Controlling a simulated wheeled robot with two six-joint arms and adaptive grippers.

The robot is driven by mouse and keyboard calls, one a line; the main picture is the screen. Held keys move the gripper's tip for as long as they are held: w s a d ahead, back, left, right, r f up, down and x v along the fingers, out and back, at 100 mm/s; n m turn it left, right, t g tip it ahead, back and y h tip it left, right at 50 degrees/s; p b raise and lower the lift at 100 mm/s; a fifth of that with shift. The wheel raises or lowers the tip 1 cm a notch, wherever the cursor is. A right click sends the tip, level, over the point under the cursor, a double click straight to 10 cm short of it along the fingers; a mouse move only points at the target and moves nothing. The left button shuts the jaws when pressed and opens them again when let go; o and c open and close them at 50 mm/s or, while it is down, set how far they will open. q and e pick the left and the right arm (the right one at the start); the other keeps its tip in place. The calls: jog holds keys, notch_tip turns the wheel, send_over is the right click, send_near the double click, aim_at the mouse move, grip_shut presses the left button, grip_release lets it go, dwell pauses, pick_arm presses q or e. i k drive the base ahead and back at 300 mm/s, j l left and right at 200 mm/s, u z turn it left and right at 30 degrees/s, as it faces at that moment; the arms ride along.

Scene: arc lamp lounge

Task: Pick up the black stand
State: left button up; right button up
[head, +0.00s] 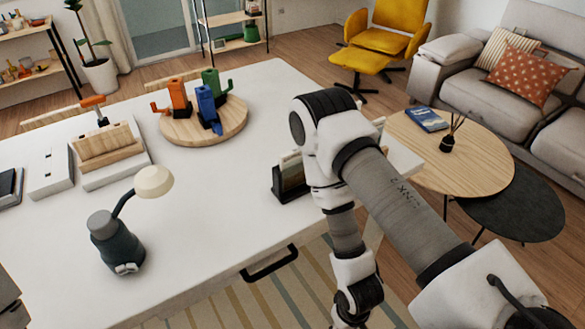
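A black stand (289,190) is on the right part of the white table, near its edge. It holds upright pale and dark flat pieces. My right arm comes in from the lower right, bends just right of the stand and hangs down past the table edge. Its upper links partly cover the stand's right side. The fingers of my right gripper are not visible; the arm runs out at the bottom of the picture. My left gripper is not in view.
The white table (215,225) also bears a dark lamp (118,240), a round wooden board (232,125) with coloured pieces, and a wooden block in a white tray (85,180). A black handle (270,265) sticks out in front. The tabletop left of the stand is clear.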

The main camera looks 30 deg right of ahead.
aim_at(290, 184)
jog(key=l+z, duration=0.4)
jog(key=l, duration=0.45)
jog(key=i+l+z, duration=0.1)
jog(key=l+z, duration=0.3)
jog(key=l, duration=0.4)
jog(key=i+l+z, duration=0.1)
